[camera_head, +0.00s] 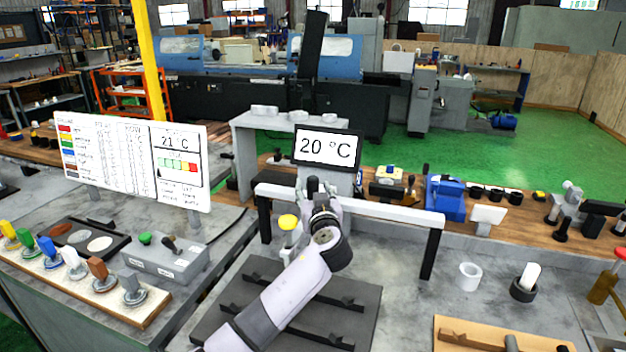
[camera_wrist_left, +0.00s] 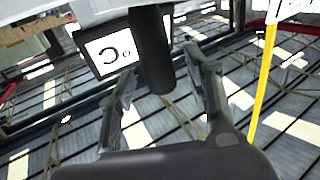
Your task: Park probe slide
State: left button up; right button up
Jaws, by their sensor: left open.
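A pale horizontal rail (camera_head: 385,211) on black posts spans the grey bench, with a display reading 20 °C (camera_head: 327,148) above it. The display (camera_wrist_left: 108,48) shows there too. I cannot tell which part is the probe slide. My right gripper is not in view.
A dark slotted plate (camera_head: 345,305) lies under the rail. A control box (camera_head: 165,258), colored knobs on a wooden board (camera_head: 95,285) and a white chart board (camera_head: 132,160) stand left. A white ring (camera_head: 469,276) and a black-based white piece (camera_head: 525,283) stand right.

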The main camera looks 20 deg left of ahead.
pick_arm(q)
jog(key=shift+x, duration=1.2)
grip_shut()
